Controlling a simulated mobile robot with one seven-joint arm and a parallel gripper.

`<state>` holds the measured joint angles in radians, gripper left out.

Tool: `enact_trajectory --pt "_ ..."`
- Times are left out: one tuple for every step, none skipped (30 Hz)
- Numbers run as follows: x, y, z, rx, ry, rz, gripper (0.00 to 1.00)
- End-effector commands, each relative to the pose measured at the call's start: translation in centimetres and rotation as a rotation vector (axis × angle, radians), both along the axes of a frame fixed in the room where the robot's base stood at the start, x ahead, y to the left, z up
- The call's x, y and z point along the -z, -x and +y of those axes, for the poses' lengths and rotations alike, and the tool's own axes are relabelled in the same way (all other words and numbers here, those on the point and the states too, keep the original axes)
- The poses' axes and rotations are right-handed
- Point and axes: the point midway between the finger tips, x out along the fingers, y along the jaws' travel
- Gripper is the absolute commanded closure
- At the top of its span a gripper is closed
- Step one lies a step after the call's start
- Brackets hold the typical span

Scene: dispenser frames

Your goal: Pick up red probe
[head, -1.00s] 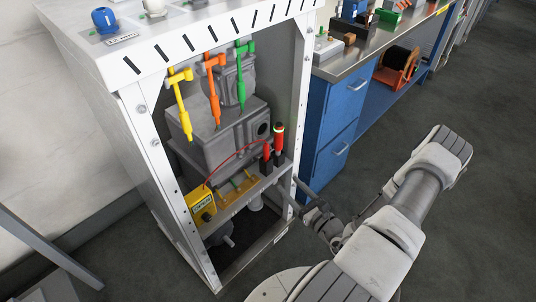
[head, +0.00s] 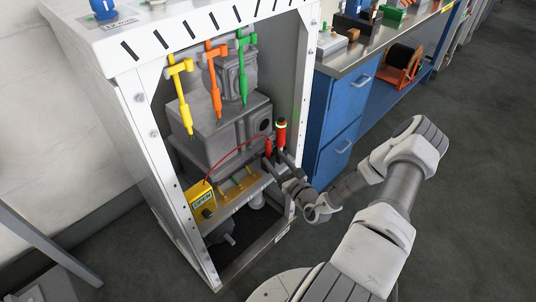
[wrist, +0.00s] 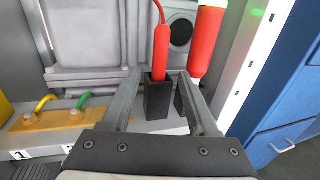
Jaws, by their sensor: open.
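The red probe (wrist: 161,52) stands upright in a black square holder (wrist: 158,100) on the cabinet's lower shelf, with a red cable at its top. In the head view the probe (head: 268,147) is small, and the cable runs left to a yellow meter (head: 202,200). My gripper (wrist: 158,76) is open and empty. In the wrist view its fingertips lie left and right of the probe's lower end and the holder's top. In the head view my gripper (head: 281,164) is at the cabinet opening, near the probe. I cannot tell whether the fingers touch it.
A thicker red cylinder (wrist: 205,45) stands just right of the probe, close to my right finger. The white cabinet post (wrist: 250,65) and blue drawers (wrist: 290,110) are farther right. Yellow, orange and green tools (head: 215,85) hang above. A yellow block (wrist: 70,120) lies left on the shelf.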

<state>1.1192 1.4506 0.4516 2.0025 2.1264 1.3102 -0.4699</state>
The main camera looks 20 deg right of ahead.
Motion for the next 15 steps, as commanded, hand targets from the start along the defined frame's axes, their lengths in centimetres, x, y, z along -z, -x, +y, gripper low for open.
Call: enact_trajectory --pt "0.1 -0.4 0.1 -0.001 0.001 -0.002 0.40" --pt "0.1 -0.7 0.1 -0.001 0.001 -0.003 0.40" --pt "0.1 -1.2 0.2 -0.001 0.001 -0.004 0.40" --pt "0.2 -1.6 0.2 -0.001 0.001 -0.003 0.40" --pt "0.2 -2.1 0.2 -0.001 0.002 -0.003 0.40" --pt "0.1 -2.7 0.4 -0.001 0.002 -0.005 0.40" --pt "0.1 -3.2 0.4 -0.002 0.002 -0.004 0.40" --pt "0.1 -3.7 0.5 -0.002 0.002 -0.003 0.40" --pt "0.1 -4.2 0.5 -0.001 0.003 -0.004 0.40" --pt "0.0 -4.5 0.5 -0.001 0.002 -0.004 0.40" --pt "0.0 -4.7 0.5 -0.001 0.002 -0.003 0.40" --pt "0.0 -4.9 0.5 -0.001 0.002 -0.001 0.40" --pt "-0.1 -5.0 0.5 0.000 0.001 -0.001 0.40" --pt "-0.1 -5.0 0.5 0.000 0.001 -0.001 0.40" --pt "-0.1 -4.9 0.5 0.000 0.001 -0.001 0.40"
